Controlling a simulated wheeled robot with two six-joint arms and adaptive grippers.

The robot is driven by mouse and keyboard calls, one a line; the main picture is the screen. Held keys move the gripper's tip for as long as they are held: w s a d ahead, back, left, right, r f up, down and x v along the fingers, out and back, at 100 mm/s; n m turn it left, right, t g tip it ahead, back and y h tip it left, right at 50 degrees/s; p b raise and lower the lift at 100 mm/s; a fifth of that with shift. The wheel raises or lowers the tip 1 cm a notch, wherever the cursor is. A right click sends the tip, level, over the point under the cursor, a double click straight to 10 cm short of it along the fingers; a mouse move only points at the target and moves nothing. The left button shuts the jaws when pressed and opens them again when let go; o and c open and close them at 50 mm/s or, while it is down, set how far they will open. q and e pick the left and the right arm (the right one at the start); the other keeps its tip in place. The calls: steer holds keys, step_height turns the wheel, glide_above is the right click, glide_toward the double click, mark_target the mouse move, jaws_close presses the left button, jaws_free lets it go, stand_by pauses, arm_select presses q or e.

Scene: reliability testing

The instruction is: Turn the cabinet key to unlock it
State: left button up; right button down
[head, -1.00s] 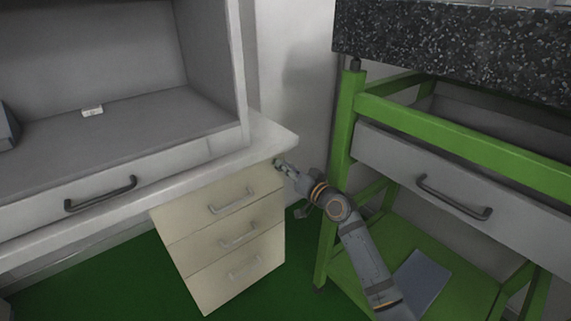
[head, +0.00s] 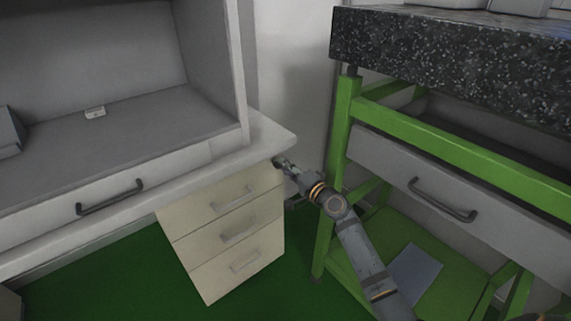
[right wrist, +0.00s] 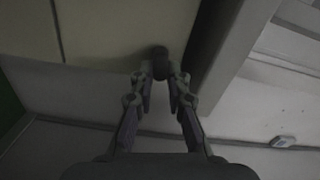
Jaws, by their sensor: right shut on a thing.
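The cabinet (head: 225,240) is a beige drawer unit with several handled drawers under the left bench. My right gripper (head: 281,163) reaches its upper right corner, just below the benchtop. In the right wrist view my right gripper (right wrist: 161,76) is shut on a small dark thing, seemingly the key (right wrist: 160,58), against the cabinet's beige front (right wrist: 110,35). The key's shape and turn angle are too dark to tell, and the lock behind it is hidden. My left gripper is not in view.
The white benchtop (head: 268,137) overhangs the cabinet close above my right gripper. A green-framed table (head: 338,150) with a speckled dark top (head: 450,65) stands close to the right, beside my right arm. Green floor (head: 110,290) is clear in front.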

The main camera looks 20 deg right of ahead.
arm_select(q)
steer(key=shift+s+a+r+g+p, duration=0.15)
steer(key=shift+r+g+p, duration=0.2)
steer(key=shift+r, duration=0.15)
arm_select(e)
steer(key=shift+f+m, duration=0.1)
steer(key=shift+m, duration=1)
steer(key=c, duration=1.3)
jaws_free()
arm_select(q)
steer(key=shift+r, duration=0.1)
arm_select(e)
steer(key=v, duration=1.2)
